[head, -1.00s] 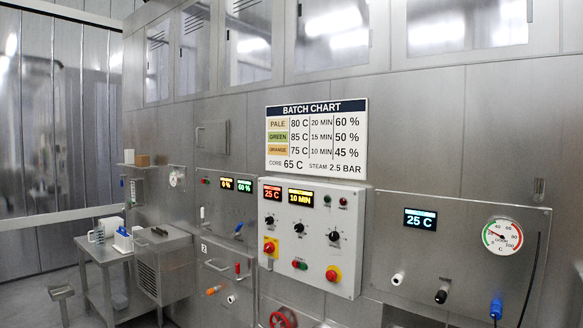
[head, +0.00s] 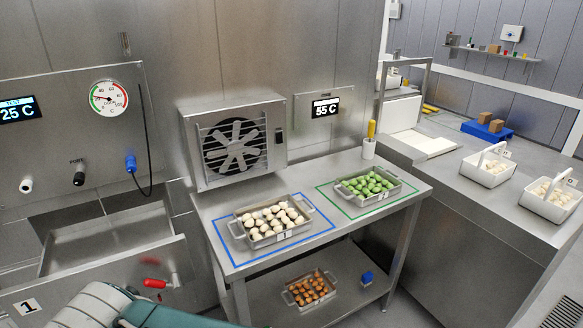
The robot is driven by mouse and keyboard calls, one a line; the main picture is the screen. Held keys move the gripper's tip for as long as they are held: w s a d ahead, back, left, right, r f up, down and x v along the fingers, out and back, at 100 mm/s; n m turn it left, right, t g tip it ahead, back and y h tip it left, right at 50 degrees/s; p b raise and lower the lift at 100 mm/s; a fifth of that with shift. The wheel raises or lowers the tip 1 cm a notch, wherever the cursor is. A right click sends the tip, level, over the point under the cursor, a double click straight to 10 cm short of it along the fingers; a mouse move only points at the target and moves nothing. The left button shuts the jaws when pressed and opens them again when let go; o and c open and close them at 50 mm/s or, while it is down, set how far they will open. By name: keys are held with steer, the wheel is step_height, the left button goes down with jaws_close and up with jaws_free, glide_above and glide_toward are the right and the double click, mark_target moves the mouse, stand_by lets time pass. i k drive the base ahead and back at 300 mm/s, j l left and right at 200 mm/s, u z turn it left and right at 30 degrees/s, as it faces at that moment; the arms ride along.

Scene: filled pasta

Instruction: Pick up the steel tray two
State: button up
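Three steel trays stand at the steel table. One (head: 285,237) holds pale pasta, carries a label that looks like 1 and sits inside a blue outline on the table top. Another (head: 364,201) holds green pasta and sits inside a green outline to its right; its small label is too small to read surely. A third tray (head: 297,304) holds orange pasta on the lower shelf. I cannot tell for sure which is tray two. My gripper is not in view; part of my own arm shows at the bottom left.
A fan unit (head: 234,143) stands at the back of the table (head: 335,232). A yellow-handled tool in a white cup (head: 369,148) stands at its back right corner. A blue block (head: 367,278) lies on the lower shelf. White baskets (head: 484,170) stand on the right counter.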

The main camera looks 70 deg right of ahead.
mark_target(364, 187)
steer(key=z, duration=2.9)
steer(key=i+l+z, duration=0.1)
steer(key=i+l+u, duration=0.4)
steer(key=i+l, duration=0.25)
steer(key=i+l+u, duration=0.2)
steer(key=l, duration=0.3)
steer(key=i+l+u, duration=0.2)
steer(key=i+l, duration=0.15)
steer(key=l, duration=0.1)
